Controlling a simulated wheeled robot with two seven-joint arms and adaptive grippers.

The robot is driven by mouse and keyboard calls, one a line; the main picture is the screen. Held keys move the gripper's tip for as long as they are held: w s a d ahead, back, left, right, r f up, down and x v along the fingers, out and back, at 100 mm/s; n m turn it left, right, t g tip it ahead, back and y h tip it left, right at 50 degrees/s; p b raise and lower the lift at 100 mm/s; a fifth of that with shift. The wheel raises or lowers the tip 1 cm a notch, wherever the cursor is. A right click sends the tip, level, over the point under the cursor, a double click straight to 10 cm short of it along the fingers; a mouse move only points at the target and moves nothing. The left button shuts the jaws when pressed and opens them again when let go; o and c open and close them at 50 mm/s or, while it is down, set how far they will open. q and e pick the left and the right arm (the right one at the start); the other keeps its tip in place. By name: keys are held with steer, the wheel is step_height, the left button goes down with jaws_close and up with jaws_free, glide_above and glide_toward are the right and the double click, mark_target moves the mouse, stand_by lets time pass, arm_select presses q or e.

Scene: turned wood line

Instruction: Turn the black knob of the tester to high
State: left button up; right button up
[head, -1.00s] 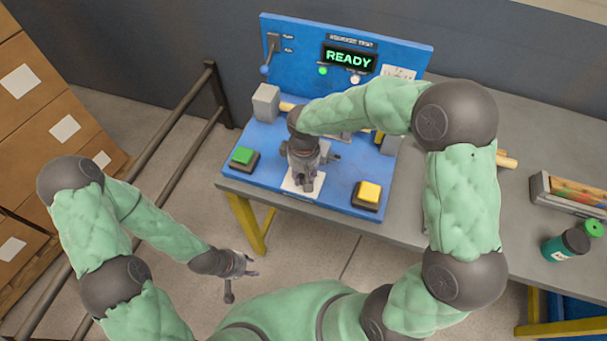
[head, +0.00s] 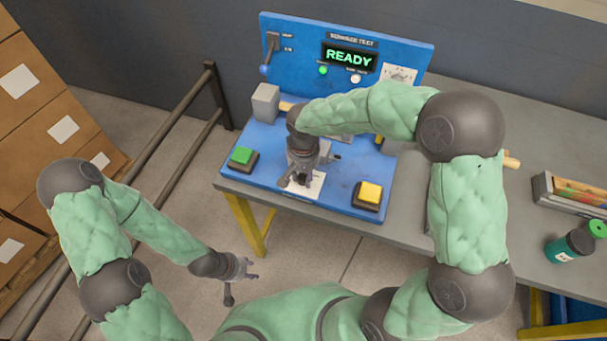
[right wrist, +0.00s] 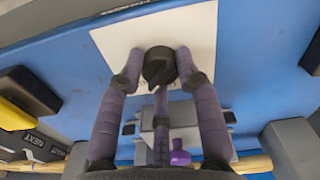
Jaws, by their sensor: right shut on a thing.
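The blue tester (head: 335,190) stands on the grey table, with a lit READY display (head: 348,57) on its upright panel. The black knob (right wrist: 159,66) sits on a white plate (right wrist: 205,40) in the right wrist view. In the head view my right gripper (head: 300,180) hides the knob. My left gripper (head: 240,275) is open and empty, in front of the table and away from the tester.
A green button (head: 241,155) and a yellow button (head: 370,192) flank the white plate. A lever (head: 268,55) is on the panel's left. A dark rail (head: 185,140) is left of the table.

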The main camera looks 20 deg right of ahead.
mark_target(303, 176)
steer(key=shift+s+f, duration=0.2)
steer(key=shift+s, duration=0.1)
steer(key=o, duration=1.1)
steer(key=shift+a, duration=0.1)
steer(key=shift+o, duration=0.2)
steer(key=shift+r, duration=0.1)
steer(key=shift+w, duration=0.15)
steer(key=shift+w+r, duration=0.1)
steer(key=shift+r, duration=0.55)
step_height(303, 176, up, 11)
steer(key=shift+f, duration=0.15)
